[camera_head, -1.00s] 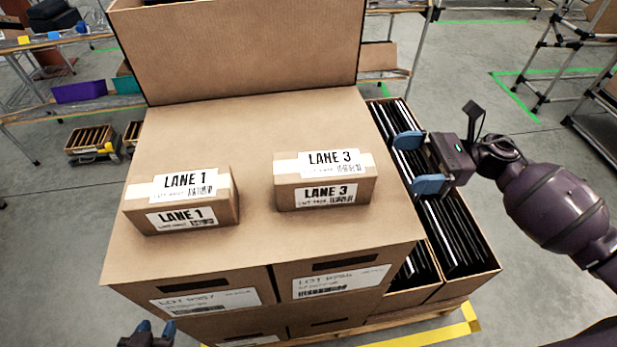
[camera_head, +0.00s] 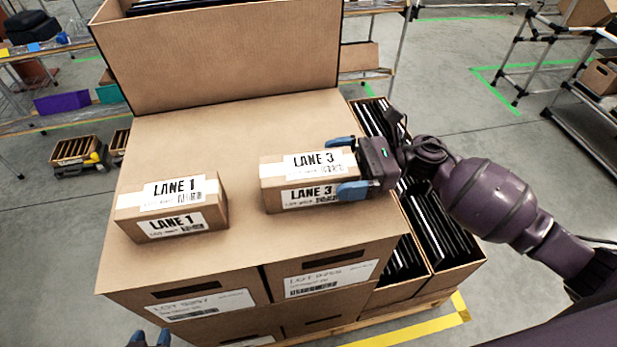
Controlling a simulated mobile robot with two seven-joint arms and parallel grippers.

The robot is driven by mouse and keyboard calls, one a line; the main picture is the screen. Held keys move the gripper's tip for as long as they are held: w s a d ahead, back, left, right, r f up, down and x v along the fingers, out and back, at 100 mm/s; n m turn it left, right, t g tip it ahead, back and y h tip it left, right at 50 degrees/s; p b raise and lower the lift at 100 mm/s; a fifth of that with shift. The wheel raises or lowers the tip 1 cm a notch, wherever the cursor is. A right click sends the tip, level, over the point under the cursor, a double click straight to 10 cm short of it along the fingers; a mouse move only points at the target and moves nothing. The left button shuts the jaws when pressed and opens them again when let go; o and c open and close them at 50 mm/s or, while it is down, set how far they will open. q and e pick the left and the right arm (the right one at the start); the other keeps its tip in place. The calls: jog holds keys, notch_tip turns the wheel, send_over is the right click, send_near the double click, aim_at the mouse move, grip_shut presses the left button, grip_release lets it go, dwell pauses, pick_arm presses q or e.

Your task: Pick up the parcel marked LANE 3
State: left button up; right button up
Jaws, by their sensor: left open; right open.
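The LANE 3 parcel (camera_head: 272,183) is a small brown carton with white labels on its top and front. It lies on top of the large stacked cartons (camera_head: 240,130), right of the LANE 1 parcel (camera_head: 171,207). My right gripper (camera_head: 347,166) is open at the LANE 3 parcel's right end, one blue finger at its back edge and one in front of its front face. Whether the fingers touch it I cannot tell. My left gripper (camera_head: 150,340) shows only its blue fingertips at the bottom edge, well away from both parcels.
A taller carton (camera_head: 220,60) stands behind the parcels. Open cartons with dark upright items (camera_head: 470,262) are to the right, beneath my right arm. The carton top between the two parcels is clear.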

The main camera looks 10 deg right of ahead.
jog(key=shift+a, duration=0.2)
jog(key=c, duration=1.1)
